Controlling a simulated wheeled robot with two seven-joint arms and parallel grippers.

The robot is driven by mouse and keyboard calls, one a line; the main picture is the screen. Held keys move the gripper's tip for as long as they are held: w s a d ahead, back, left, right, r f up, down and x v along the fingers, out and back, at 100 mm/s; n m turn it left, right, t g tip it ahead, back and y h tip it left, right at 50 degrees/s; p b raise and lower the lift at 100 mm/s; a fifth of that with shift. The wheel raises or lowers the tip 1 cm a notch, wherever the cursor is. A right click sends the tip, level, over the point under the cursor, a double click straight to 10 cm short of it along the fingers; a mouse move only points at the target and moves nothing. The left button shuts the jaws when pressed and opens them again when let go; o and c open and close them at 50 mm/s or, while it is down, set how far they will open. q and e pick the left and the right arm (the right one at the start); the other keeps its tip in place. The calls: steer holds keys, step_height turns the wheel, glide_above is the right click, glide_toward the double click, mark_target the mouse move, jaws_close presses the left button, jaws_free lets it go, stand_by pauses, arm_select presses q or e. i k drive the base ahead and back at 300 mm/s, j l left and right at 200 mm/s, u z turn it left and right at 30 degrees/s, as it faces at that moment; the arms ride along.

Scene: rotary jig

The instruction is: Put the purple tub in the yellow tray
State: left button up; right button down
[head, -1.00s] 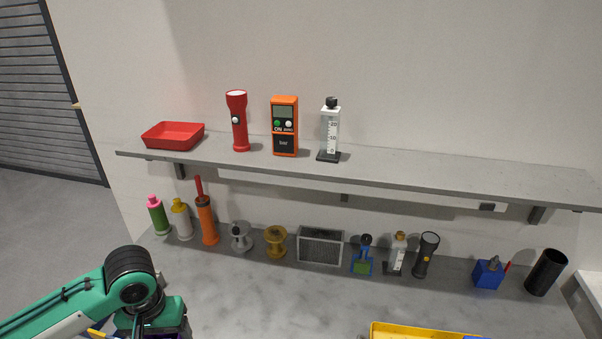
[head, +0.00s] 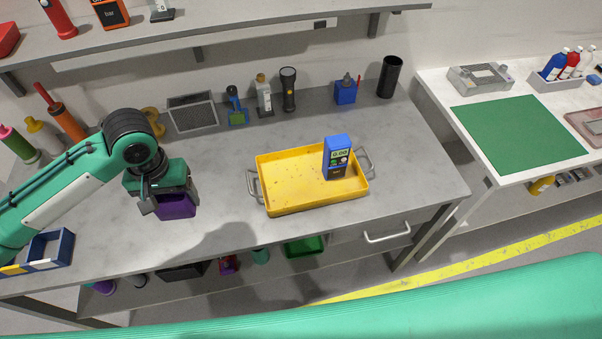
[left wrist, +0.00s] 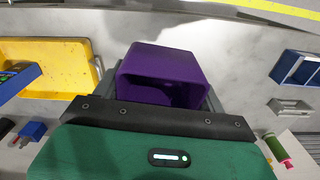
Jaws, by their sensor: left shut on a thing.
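The purple tub (head: 177,205) is below my left gripper (head: 168,207), which is shut on it, above the grey bench left of the yellow tray. In the left wrist view the purple tub (left wrist: 162,70) sits at the end of the gripper, its open side partly visible. The fingers are mostly hidden. The yellow tray (head: 285,200) lies on the bench with a grey handle at each end. A blue meter (head: 337,156) stands in its right part; the left part is empty. The yellow tray also shows at the left of the left wrist view (left wrist: 60,88). My right gripper is out of view.
Bottles, spools, a grey grille box (head: 192,113), a torch (head: 288,90) and a black cup (head: 390,77) line the back. The bench between tub and tray is clear.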

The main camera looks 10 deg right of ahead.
mark_target(288, 183)
steer(key=j+z, duration=0.1)
steer(key=z, duration=0.4)
steer(key=j+z, duration=0.1)
steer(key=z, duration=0.35)
steer(key=j+z, duration=0.1)
steer(key=z, duration=0.4)
steer(key=k+j, duration=0.1)
steer(key=j, duration=0.25)
steer(key=k+j, duration=0.1)
steer(key=j, duration=0.3)
steer(key=k+j+z, duration=0.1)
steer(key=j, duration=0.25)
steer(key=i, duration=0.25)
